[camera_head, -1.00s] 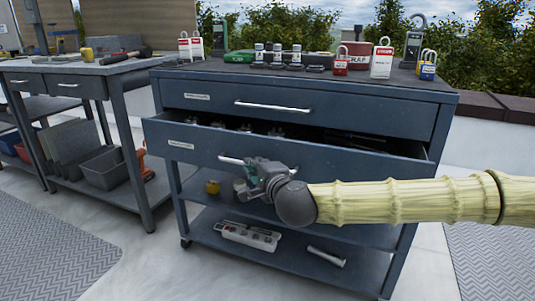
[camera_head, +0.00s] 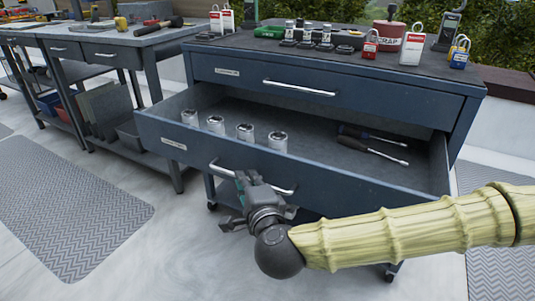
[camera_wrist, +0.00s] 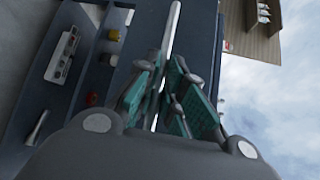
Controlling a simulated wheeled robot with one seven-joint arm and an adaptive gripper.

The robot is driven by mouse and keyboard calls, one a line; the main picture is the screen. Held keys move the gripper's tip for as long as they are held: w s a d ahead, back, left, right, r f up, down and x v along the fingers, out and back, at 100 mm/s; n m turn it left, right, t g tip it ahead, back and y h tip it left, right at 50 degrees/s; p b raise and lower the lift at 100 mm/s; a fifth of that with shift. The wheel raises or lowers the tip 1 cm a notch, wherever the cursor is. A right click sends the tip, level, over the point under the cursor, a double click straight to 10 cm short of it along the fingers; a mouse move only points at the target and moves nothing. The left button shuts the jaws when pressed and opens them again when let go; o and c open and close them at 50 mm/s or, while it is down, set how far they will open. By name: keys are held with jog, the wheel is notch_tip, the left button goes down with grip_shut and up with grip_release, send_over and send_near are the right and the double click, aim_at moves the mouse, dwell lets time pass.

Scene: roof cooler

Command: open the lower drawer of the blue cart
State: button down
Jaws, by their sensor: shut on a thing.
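The blue cart (camera_head: 330,48) stands in the middle of the head view. Its lower drawer (camera_head: 290,178) is pulled well out, with the inside showing. Several metal sockets (camera_head: 246,132) stand in it at the left, and two screwdrivers (camera_head: 372,146) lie at the right. The upper drawer (camera_head: 330,92) is closed. My gripper (camera_head: 247,186) is at the lower drawer's bar handle (camera_head: 284,191), shut on it. In the wrist view the handle (camera_wrist: 172,32) runs between the teal finger pads (camera_wrist: 165,95). The fingers hide part of the handle.
Padlocks (camera_head: 459,52), a red scrap can (camera_head: 389,40) and small parts stand on the cart top. A workbench (camera_head: 130,40) with tools is at the left. A grey mat (camera_head: 70,205) lies on open floor at the front left.

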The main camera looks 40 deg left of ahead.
jog(key=shift+s+d, duration=0.1)
jog(key=shift+s, duration=0.2)
jog(key=c, duration=1.5)
grip_release()
jog(key=shift+d, duration=0.1)
jog(key=v, duration=1.1)
jog(key=shift+s+d, duration=0.2)
jog(key=shift+d, duration=0.15)
